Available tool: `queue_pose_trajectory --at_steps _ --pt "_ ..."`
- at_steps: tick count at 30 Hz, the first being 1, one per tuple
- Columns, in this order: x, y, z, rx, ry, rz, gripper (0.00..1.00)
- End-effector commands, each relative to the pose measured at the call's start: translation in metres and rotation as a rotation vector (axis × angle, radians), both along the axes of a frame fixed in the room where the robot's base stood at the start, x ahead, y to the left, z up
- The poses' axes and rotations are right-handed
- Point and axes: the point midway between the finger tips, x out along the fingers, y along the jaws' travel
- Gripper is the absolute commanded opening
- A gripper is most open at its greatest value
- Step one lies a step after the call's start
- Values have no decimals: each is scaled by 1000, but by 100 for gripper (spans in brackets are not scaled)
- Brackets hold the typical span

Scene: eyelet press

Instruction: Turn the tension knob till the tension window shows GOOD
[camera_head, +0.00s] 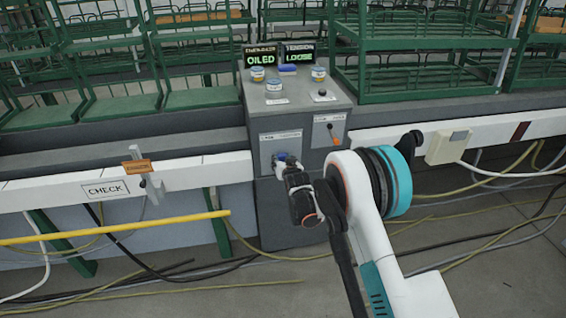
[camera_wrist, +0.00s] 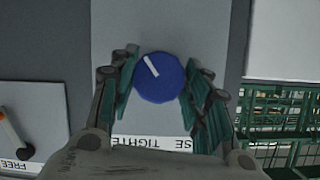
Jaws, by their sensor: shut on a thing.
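The tension window (camera_head: 298,54) on top of the grey press reads LOOSE in green letters. The tension knob (camera_wrist: 160,78) is a round blue knob with a white pointer mark, which leans to the upper left in the wrist view. My gripper (camera_wrist: 159,83) has its green-padded fingers on either side of the knob and is shut on it. In the head view, my gripper (camera_head: 284,167) is at the press's front panel, and only a bit of blue knob shows past it. A label (camera_wrist: 160,143) below the knob in the wrist view is partly hidden; "SE TIGHTE" can be read.
A lever with an orange end (camera_head: 334,134) stands on the panel right of the knob. Small round tins (camera_head: 273,89) sit on the press top (camera_head: 300,98). Green racks (camera_head: 108,60) stand behind; cables cross the floor.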

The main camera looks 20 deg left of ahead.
Motion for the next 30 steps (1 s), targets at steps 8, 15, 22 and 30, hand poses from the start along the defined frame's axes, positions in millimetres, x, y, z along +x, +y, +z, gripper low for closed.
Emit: queue_pose_trajectory --at_steps 8,15,22,30 --pt "1 -2 0 139 85 -2 20" --pt "2 -3 0 305 186 -3 20" --pt "2 -4 -1 440 269 -2 20" --pt "2 -4 -1 538 329 -1 20"
